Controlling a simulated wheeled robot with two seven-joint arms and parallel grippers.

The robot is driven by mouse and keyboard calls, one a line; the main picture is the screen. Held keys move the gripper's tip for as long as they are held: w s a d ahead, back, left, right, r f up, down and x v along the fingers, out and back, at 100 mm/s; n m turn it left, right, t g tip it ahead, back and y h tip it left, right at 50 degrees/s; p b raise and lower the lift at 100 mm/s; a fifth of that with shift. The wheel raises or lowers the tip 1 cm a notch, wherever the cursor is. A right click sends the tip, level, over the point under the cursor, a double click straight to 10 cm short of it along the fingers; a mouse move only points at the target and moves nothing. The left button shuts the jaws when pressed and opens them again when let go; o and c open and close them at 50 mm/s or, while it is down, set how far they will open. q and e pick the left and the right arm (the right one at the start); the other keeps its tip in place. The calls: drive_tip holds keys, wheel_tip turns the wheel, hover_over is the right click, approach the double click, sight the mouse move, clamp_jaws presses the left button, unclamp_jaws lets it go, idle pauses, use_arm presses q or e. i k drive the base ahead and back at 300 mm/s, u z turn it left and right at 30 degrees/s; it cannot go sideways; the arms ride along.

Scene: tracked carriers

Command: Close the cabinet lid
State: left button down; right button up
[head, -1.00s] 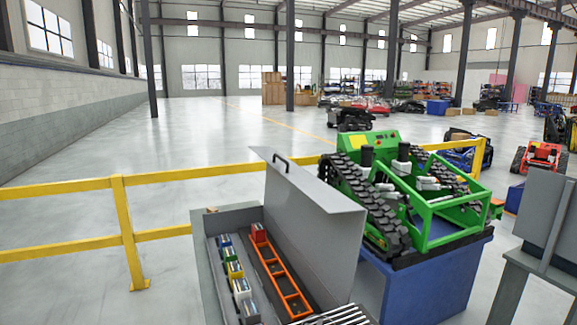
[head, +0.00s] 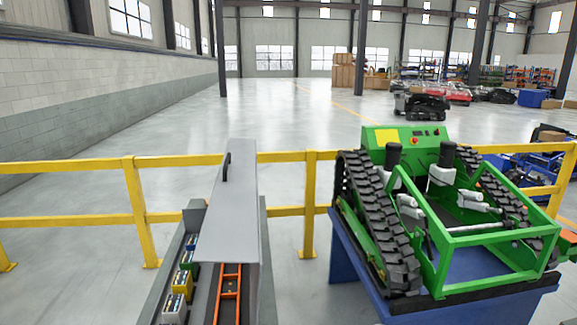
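The grey cabinet (head: 188,217) stands low at the left of centre in the head view, cut off by the bottom edge. Its grey lid (head: 232,205) stands raised, with a dark handle (head: 227,166) near the top edge. Inside, several small coloured blocks (head: 180,283) sit in a row on the left. An orange rack (head: 229,295) lies to their right, partly hidden by the lid and the frame edge. Neither of my grippers is in view.
A green tracked carrier (head: 440,225) stands on a blue table (head: 360,270) right of the cabinet. A yellow railing (head: 80,217) runs behind both. The open floor (head: 250,115) lies beyond the railing.

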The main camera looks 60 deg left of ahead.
sight(237, 214)
drive_tip(key=i, duration=1.55)
drive_tip(key=u, duration=1.75)
